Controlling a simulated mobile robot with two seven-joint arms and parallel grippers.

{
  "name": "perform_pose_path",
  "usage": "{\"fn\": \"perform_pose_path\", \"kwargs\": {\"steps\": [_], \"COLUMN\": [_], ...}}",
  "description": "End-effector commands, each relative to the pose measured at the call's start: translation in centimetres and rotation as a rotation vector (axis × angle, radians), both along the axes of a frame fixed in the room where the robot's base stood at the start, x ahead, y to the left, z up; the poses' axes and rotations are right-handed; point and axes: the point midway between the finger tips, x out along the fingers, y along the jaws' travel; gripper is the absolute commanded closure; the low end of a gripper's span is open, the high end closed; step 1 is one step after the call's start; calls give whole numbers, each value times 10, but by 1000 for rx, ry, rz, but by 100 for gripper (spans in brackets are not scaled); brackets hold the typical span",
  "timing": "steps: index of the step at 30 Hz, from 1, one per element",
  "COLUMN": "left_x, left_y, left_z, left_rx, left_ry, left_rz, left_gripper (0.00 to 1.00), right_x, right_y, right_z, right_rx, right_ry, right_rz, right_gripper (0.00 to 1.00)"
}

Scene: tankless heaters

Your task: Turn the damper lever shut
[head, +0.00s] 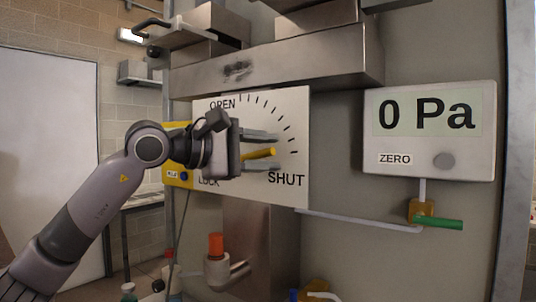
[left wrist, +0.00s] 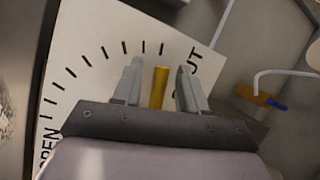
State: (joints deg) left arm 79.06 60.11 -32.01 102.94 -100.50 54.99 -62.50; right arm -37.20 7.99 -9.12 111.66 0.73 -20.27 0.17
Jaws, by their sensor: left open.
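The damper lever (head: 259,153) is a yellow bar in front of a white dial plate (head: 294,112) marked OPEN at the top and SHUT at the lower right. It points right and slightly up in the head view. My left gripper (head: 264,151) is open, with one finger above the lever and one below it. In the left wrist view the lever (left wrist: 159,88) stands between the two fingers (left wrist: 160,86), with a gap visible on each side. The lever's pivot is hidden behind the gripper. My right gripper is not in view.
A gauge (head: 430,130) reading 0 Pa, with a ZERO button, hangs right of the plate. Below it is a green-handled valve (head: 437,223) on a thin pipe. A metal duct (head: 280,68) juts out above the plate. An orange-capped fitting (head: 216,245) sits below.

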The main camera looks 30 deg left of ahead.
Motion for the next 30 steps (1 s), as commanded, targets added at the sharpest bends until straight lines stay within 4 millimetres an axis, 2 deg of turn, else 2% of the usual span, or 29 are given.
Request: {"fn": "perform_pose_path", "kwargs": {"steps": [6, 12, 30], "left_x": [-32, -52, -55], "left_y": [18, 28, 30], "left_z": [1, 4, 5], "left_rx": [1, 1, 1], "left_ry": [-2, 0, 0], "left_rz": [2, 0, -1], "left_gripper": [58, 58, 58], "right_x": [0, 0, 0], "right_y": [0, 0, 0], "right_z": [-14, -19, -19], "right_rx": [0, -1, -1], "right_ry": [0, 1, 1], "right_rz": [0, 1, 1], "right_gripper": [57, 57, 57]}}
